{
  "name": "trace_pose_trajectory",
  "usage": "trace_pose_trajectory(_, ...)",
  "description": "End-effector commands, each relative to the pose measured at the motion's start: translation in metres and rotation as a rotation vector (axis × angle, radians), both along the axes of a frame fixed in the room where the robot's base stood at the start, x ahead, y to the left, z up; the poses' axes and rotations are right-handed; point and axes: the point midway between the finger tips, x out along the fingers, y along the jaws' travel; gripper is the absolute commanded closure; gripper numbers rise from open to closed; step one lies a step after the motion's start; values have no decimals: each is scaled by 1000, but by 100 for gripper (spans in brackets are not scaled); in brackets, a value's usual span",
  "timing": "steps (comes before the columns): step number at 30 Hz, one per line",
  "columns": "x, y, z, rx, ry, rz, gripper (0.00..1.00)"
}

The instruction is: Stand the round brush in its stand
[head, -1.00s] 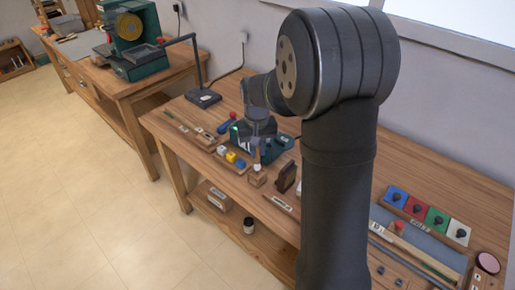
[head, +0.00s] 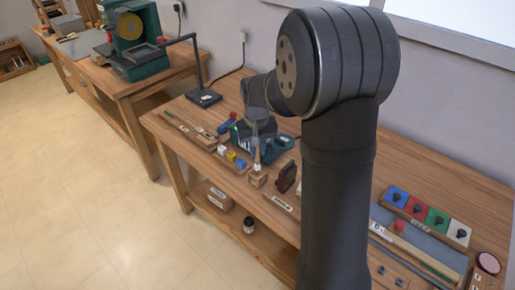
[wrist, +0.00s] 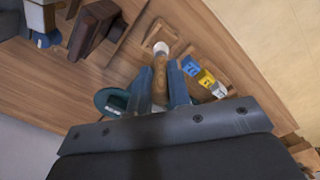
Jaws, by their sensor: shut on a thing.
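My gripper (wrist: 154,72) is shut on the round brush, with a finger on each side of its brown handle (wrist: 159,82). The brush points downward and ends in a pale round tip (wrist: 161,48). In the head view the brush (head: 257,163) hangs below my gripper (head: 257,151), directly over a small wooden block that looks like the stand (head: 257,180). The block also shows in the wrist view (wrist: 154,33), just beyond the tip. I cannot tell whether the tip touches it. The brush's upper end is hidden by my gripper.
Blue, yellow and white cubes (wrist: 206,77) stand in a row close beside the block. A dark wooden piece (head: 285,177) stands on its other side. A green device (head: 279,144) lies behind my gripper. The bench front (head: 225,178) is close.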

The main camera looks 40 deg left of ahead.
Motion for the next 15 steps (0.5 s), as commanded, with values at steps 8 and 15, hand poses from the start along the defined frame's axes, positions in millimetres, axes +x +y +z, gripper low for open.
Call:
trace_pose_trajectory(8,0,0,-6,0,0,0,100)
trace_pose_trajectory(15,0,0,-10,-1,1,0,100)
